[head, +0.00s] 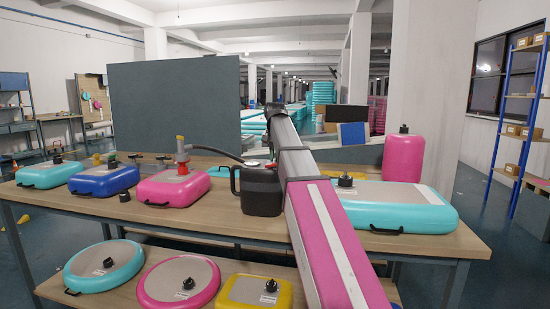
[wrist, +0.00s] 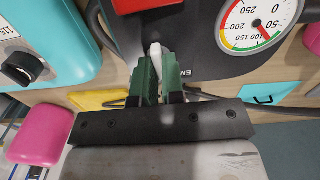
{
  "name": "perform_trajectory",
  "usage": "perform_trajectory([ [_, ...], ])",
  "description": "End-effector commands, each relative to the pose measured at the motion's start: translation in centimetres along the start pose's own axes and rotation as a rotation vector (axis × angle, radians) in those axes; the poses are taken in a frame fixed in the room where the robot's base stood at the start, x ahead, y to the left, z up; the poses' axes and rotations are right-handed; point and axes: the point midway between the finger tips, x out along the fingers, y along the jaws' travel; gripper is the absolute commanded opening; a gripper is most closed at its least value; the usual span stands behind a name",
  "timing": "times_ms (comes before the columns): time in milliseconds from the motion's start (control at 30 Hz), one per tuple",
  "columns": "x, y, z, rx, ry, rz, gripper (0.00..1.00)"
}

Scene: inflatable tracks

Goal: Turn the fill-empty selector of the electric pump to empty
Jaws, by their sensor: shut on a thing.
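The electric pump (head: 262,190) is a dark grey box on the workbench, partly behind my arm in the head view. In the wrist view its dark face (wrist: 205,50) fills the top middle, with a round dial gauge and partly hidden white lettering that starts with "EM". The white selector lever (wrist: 155,52) sticks up between the green fingers of my gripper (wrist: 158,68). The fingers are shut on the lever, whose tip points up in the picture. The lever's base and the "fill" marking are hidden. My gripper is hidden in the head view.
A red part (wrist: 132,5) sits above the lever. A teal inflatable (head: 400,212) lies right of the pump, a pink one (head: 172,190) with a hand pump on it lies left. A pink cylinder (head: 403,158) stands at the right. A grey panel (head: 175,110) rises behind.

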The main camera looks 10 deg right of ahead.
Motion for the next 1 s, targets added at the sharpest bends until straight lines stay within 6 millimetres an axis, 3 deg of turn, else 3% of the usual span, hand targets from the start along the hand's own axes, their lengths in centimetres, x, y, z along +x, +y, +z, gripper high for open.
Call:
perform_trajectory([
  [433,-0.1,0.0,0.0,-0.009,0.0,0.0,0.0],
  [467,-0.1,0.0,0.0,-0.009,0.0,0.0,0.19],
  [500,-0.1,0.0,0.0,-0.008,0.0,0.0,0.32],
  [533,-0.1,0.0,0.0,-0.008,0.0,0.0,0.35],
  [833,-0.1,0.0,-0.1,-0.008,0.0,0.0,0.35],
  [1000,-1.1,-0.2,-0.8,-0.008,0.001,0.0,0.35],
])
